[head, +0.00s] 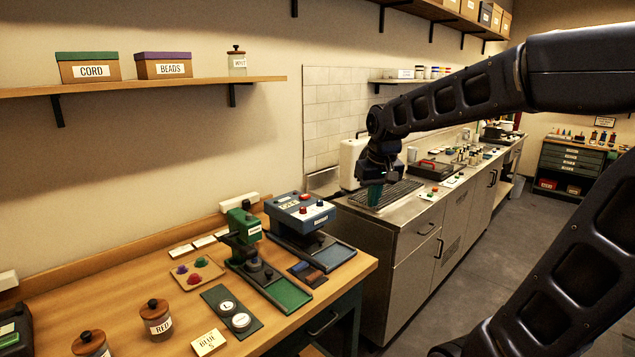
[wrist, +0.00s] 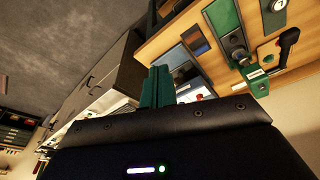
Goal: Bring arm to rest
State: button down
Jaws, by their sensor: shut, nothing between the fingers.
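My arm reaches in from the right in the head view, bent, with its end hanging down. My gripper (head: 375,194) is shut and empty, its green fingers pointing down above the near end of the metal counter. The wrist view shows the shut fingers (wrist: 157,85) from behind, with nothing between them. The fingers look apart from the counter, though the exact gap is hard to tell.
The metal counter (head: 410,222) carries a drain grate and a white container (head: 352,162). A shelf (head: 150,88) hangs above. The floor (head: 450,290) is open.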

jog(key=s+d+f+m+t, duration=0.1)
jog(key=s+d+f+m, duration=0.2)
jog(key=s+d, duration=0.8)
jog(key=shift+s+d+m+t+h, duration=0.3)
jog(key=shift+d+t, duration=0.1)
jog(key=shift+d, duration=0.85)
